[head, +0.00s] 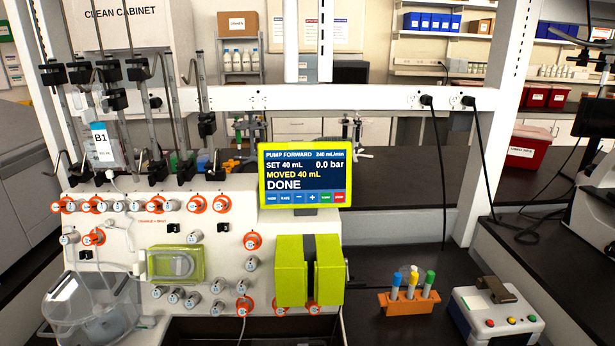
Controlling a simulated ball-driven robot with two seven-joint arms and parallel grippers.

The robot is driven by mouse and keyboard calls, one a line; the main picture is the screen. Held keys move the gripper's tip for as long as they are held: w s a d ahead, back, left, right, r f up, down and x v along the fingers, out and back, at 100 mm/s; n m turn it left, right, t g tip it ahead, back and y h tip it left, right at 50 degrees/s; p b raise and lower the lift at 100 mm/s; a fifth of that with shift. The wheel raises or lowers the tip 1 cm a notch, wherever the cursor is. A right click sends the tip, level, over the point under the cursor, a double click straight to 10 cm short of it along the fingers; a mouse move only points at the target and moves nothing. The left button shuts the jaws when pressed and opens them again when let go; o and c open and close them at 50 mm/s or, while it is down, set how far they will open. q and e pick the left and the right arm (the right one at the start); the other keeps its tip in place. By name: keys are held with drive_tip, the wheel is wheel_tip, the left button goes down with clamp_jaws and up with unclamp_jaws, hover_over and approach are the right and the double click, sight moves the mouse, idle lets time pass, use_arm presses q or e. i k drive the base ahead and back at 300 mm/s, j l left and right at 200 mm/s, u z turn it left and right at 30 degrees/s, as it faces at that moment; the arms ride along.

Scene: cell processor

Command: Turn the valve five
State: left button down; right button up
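The white cell processor panel (125,262) carries several small round grey valve knobs. A row of them runs along its upper edge, including one at the row's right end (221,204). Others sit lower, such as a knob with an orange surround (252,241) and a plain grey knob (217,286). Some knobs have orange surrounds and some do not. Their labels are too small to read, so I cannot tell which is valve five. The screen (304,178) reads "PUMP FORWARD", "SET 40 mL", "MOVED 40 mL", "0.0 bar" and "DONE". Neither of my grippers is in view.
A bag labelled B1 (102,143) hangs at the left above the panel. A yellow-green block (291,272) stands out at the panel's right side. An orange rack (408,303) with capped tubes and a white box with buttons (496,318) stand on the dark bench at right.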

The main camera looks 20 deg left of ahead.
sight(119, 206)
drive_tip(key=u, duration=1.8)
